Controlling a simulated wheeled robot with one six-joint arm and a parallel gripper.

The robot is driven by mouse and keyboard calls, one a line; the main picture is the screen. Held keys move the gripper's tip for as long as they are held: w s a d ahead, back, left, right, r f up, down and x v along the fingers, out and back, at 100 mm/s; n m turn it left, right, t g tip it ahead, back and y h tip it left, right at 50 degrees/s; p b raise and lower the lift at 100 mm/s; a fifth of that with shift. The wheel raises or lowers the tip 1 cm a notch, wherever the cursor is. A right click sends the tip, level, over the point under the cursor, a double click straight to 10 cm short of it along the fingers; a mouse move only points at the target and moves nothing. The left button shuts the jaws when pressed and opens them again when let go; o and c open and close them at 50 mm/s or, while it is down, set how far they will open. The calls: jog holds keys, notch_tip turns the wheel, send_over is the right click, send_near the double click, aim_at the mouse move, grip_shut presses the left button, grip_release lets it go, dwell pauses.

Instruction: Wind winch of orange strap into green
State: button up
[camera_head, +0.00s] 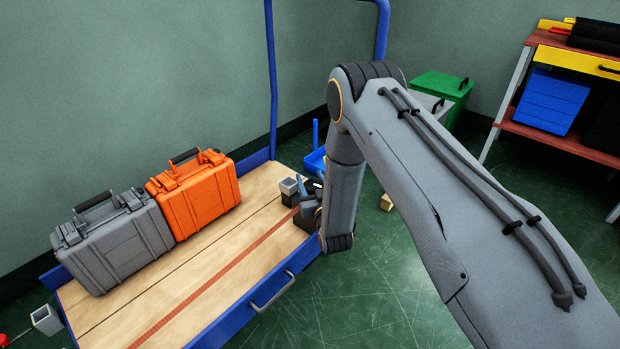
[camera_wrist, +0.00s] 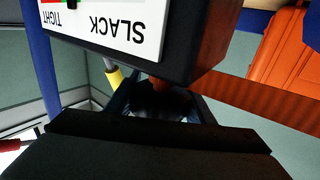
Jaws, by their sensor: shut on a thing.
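The orange strap (camera_head: 215,275) runs along the wooden deck of a blue cart and also shows in the wrist view (camera_wrist: 255,95). The winch's dark gauge box (camera_wrist: 205,55) shows upside down, with a white face (camera_wrist: 120,25) reading SLACK and TIGHT. Slivers of green and red and a dark mark show at the face's cut-off top edge; the reading cannot be told. My gripper (camera_wrist: 160,100) is shut on a dark winch part, seemingly its handle, just below the box. In the head view my gripper (camera_head: 308,208) is at the cart's right end, partly hidden by my arm.
A grey case (camera_head: 115,245) and an orange case (camera_head: 200,200) stand on the cart deck (camera_head: 180,275). The cart has a blue upright frame (camera_head: 271,80). A green bin (camera_head: 440,88) and a shelf with a blue box (camera_head: 550,100) stand behind. The floor in front is clear.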

aim_at(314, 187)
jog(key=shift+w+r+h, duration=0.1)
jog(key=shift+h, duration=0.2)
jog(key=o, duration=1.1)
jog(key=shift+c, duration=0.2)
jog(key=shift+p+v, duration=1.25)
jog(key=shift+v, duration=2.65)
